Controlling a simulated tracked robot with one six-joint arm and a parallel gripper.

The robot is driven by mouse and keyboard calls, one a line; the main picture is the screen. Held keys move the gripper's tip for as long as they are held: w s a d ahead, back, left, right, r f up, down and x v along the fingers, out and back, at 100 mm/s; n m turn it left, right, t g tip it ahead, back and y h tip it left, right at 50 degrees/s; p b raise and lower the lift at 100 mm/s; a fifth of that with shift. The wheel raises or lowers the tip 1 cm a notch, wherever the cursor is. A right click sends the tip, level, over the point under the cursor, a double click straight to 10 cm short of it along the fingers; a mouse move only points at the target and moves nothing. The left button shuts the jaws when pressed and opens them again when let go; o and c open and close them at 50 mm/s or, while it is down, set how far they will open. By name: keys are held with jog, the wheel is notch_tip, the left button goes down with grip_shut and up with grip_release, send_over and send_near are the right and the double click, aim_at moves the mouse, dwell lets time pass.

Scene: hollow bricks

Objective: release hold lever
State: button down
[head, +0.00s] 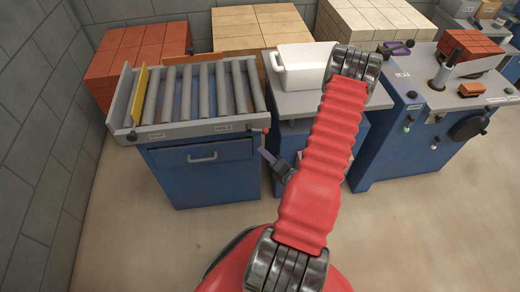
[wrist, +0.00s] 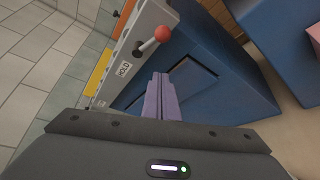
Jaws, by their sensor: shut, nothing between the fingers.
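The hold lever (wrist: 148,44) is a short stem with a red ball knob on the front rail of the roller table, beside a label reading HOLD (wrist: 124,69). In the head view its red knob (head: 266,131) shows at the rail's right end. My gripper (wrist: 159,76) has its purple fingers shut together, empty, short of the lever and apart from the knob in the wrist view. In the head view my gripper (head: 264,153) is just below the knob, in front of the gap between the cabinets.
The roller table (head: 185,130) carries a yellow bar (head: 139,94) at its left and stands on a blue cabinet (head: 205,175). To its right is a bench with a white bin (head: 300,66). Brick stacks (head: 135,52) stand behind. The floor in front is clear.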

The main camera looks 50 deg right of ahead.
jog(key=shift+v, duration=1.65)
jog(key=shift+a+r, duration=0.1)
jog(key=shift+r, duration=0.05)
